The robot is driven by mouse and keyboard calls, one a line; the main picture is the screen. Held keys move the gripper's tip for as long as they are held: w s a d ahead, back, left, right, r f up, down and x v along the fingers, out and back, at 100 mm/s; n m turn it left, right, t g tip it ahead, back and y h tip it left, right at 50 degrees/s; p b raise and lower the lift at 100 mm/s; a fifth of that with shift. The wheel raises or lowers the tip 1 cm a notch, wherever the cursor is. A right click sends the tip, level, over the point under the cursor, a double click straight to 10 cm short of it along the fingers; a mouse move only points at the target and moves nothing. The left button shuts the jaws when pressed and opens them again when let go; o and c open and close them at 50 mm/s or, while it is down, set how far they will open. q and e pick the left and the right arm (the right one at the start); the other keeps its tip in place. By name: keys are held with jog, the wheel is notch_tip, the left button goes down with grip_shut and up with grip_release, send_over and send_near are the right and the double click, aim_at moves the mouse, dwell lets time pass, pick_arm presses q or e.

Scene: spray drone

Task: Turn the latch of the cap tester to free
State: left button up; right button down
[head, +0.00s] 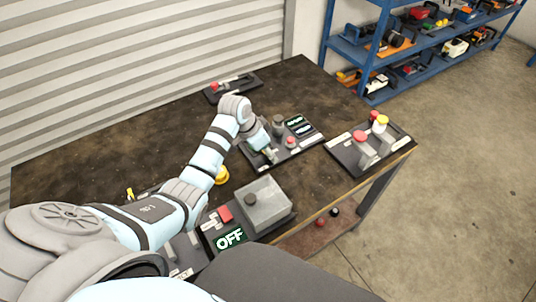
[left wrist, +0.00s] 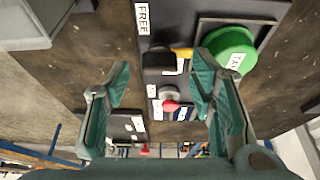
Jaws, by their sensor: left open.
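The cap tester appears to be the dark board (head: 287,158) in the middle of the table, with a red button (head: 291,141) and two small displays. In the left wrist view a white FREE label (left wrist: 143,17) lies along its edge. Close to it are a black block (left wrist: 160,62) and a yellow piece (left wrist: 182,53), which may be the latch. A green round cap (left wrist: 232,45) sits at the right. My left gripper (left wrist: 163,66) is open and empty over the board, its fingers apart. In the head view my arm covers part of the board. My right gripper is out of view.
A grey box (head: 266,203) stands in front with an OFF display (head: 229,237). A board with red and yellow knobs (head: 372,149) lies at the right table edge. A black tray (head: 233,87) is at the back. The left back of the table is clear.

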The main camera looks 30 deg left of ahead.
pick_arm(q)
jog(key=shift+x, duration=0.8)
jog(key=shift+c, duration=0.2)
